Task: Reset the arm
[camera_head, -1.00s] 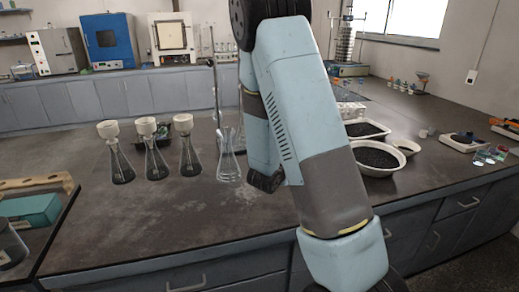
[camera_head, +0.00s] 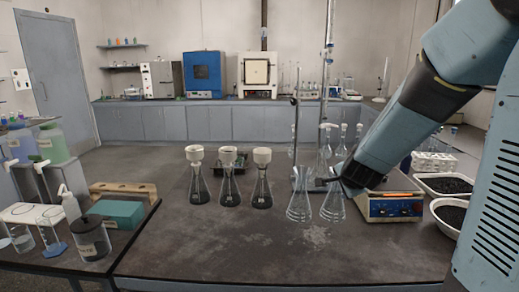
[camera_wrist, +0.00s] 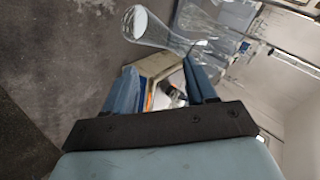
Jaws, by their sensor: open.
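My arm comes in from the right in the head view and points down and left. My gripper (camera_wrist: 163,84) shows in the wrist view with its two blue-grey fingers apart and nothing held between them. A clear flask (camera_wrist: 150,27) lies beyond the fingers in the wrist view.
Several flasks with white funnels (camera_head: 228,185) stand left on the dark bench (camera_head: 220,250). Trays of black grains (camera_head: 445,186) are at the right. A thin stand (camera_head: 296,130) rises behind the clear flasks.

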